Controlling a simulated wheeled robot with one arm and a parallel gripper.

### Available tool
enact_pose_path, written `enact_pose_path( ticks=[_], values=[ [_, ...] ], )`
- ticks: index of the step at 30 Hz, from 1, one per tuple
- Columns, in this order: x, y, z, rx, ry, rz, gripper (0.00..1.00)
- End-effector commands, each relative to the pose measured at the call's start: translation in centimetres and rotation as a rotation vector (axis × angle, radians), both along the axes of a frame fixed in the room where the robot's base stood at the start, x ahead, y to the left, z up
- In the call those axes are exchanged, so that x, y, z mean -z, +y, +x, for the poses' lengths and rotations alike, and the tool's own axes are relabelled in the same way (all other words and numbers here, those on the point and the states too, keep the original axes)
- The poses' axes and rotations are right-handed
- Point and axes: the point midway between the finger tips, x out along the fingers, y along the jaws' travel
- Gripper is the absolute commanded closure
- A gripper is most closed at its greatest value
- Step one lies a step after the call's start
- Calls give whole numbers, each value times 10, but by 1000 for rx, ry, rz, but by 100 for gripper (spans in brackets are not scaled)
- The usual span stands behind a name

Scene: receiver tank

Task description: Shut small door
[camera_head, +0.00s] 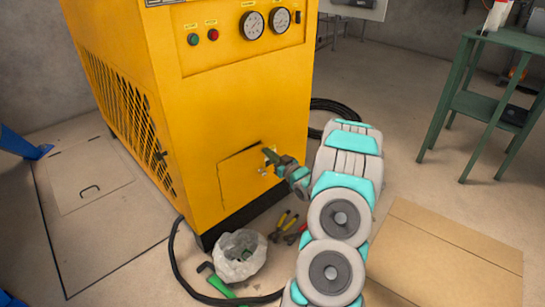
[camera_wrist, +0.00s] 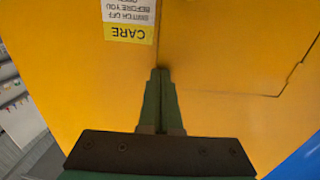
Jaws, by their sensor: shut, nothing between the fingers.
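The small door (camera_head: 238,180) is a yellow panel low on the front of the yellow machine (camera_head: 225,110). Dark seams mark its left and top edges in the head view. In the wrist view, which is upside down, the door (camera_wrist: 225,50) lies right of a yellow-and-white CARE label (camera_wrist: 129,22). The door looks almost flush; I cannot tell if it is fully closed. My gripper (camera_head: 268,153) is shut and empty, with its fingertips (camera_wrist: 160,72) at the door's upper right corner. I cannot tell if they touch it. My gripper and arm hide part of the door's right side.
A clear bag (camera_head: 239,256), pliers (camera_head: 284,225) and a green tool (camera_head: 220,287) lie on the floor before the machine. A black hose (camera_head: 176,262) curves around them. A cardboard sheet (camera_head: 440,255) lies at right, with a green table (camera_head: 495,95) behind.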

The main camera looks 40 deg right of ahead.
Motion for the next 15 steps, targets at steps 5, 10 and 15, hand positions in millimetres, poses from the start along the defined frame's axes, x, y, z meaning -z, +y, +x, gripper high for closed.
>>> enact_pose_path(
  ticks=[5,10,15],
  values=[
    [0,0,0,0,1,0,100],
    [0,0,2,0,1,0,100],
    [0,-2,15,-1,0,2,100]
  ],
)
